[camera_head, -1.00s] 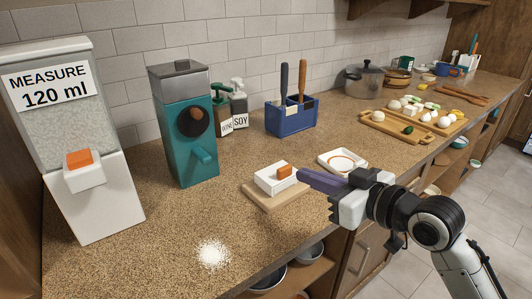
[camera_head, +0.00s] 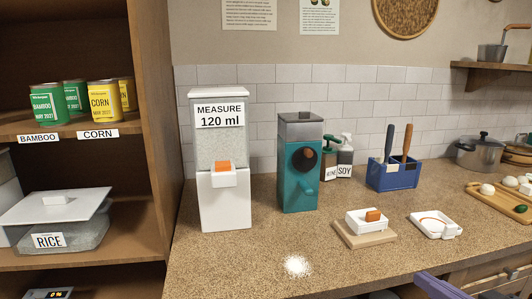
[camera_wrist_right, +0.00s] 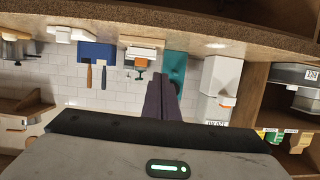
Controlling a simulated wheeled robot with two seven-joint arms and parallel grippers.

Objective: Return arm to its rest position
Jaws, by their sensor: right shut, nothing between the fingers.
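My right gripper (camera_head: 440,286) shows only in part at the bottom right of the head view, as purple fingers cut off by the frame edge in front of the counter. In the right wrist view its purple fingers (camera_wrist_right: 162,98) are together, with nothing between them. That view is upside down. The rest of the right arm is mostly out of the head view. My left gripper is not in view.
The counter (camera_head: 230,265) holds a white dispenser (camera_head: 225,203), a teal machine (camera_head: 298,185), a white box with an orange button (camera_head: 358,226), a blue utensil holder (camera_head: 393,176) and spilled white powder (camera_head: 297,266). Shelves with cans and a rice container (camera_head: 58,235) stand left.

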